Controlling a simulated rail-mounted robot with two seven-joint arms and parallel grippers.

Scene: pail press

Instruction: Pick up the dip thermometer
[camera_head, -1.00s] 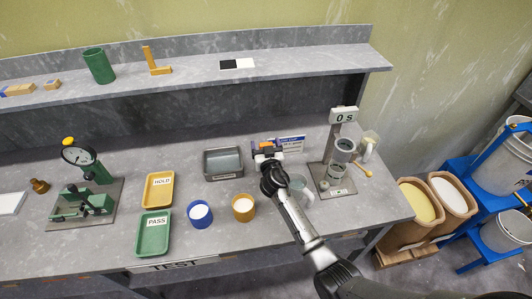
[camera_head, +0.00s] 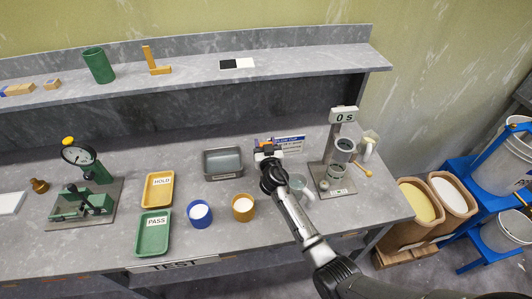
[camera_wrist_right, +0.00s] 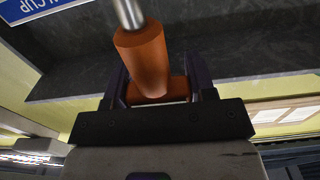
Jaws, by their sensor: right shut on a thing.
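The dip thermometer has an orange handle and a metal stem. My right gripper (camera_head: 266,149) is shut on the orange handle, in front of the blue and white sign at the back of the bench. In the right wrist view the orange handle (camera_wrist_right: 143,58) sits between the two dark fingers (camera_wrist_right: 160,92). The metal stem (camera_wrist_right: 129,14) runs out of the top of that view, so its tip is hidden. Whether the thermometer touches anything below cannot be told. My left gripper is not in view.
A grey metal pan (camera_head: 223,175) stands left of my right gripper. A mug (camera_head: 300,186) stands close to my right arm, and a cup stand with a timer (camera_head: 338,160) is further right. Blue and amber cups (camera_head: 200,213) (camera_head: 243,207) stand nearer the front.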

